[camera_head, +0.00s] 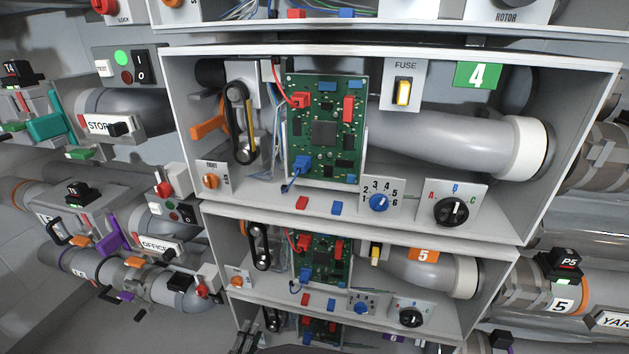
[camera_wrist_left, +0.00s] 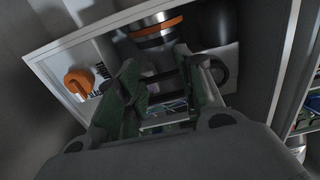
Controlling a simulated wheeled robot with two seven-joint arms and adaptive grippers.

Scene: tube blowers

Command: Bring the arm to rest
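My left gripper (camera_wrist_left: 155,78) reaches into the picture from below in the left wrist view. Its two fingers stand apart with a gap between them, and I see nothing held. Beyond the fingertips are a cylinder with an orange band (camera_wrist_left: 156,27) and a dark ring. In the head view, dark finger-like parts of my left gripper (camera_head: 246,338) show small at the bottom edge, by the lowest box. The rest of that arm is out of that view. My right gripper is in neither view.
An open box labelled 4 (camera_head: 395,47) holds a green circuit board (camera_head: 325,128) and a grey pipe. A box labelled 5 (camera_head: 370,213) sits below it. Pipes with clamps flank both sides. An orange knob (camera_wrist_left: 78,82) is left of the fingers in the left wrist view.

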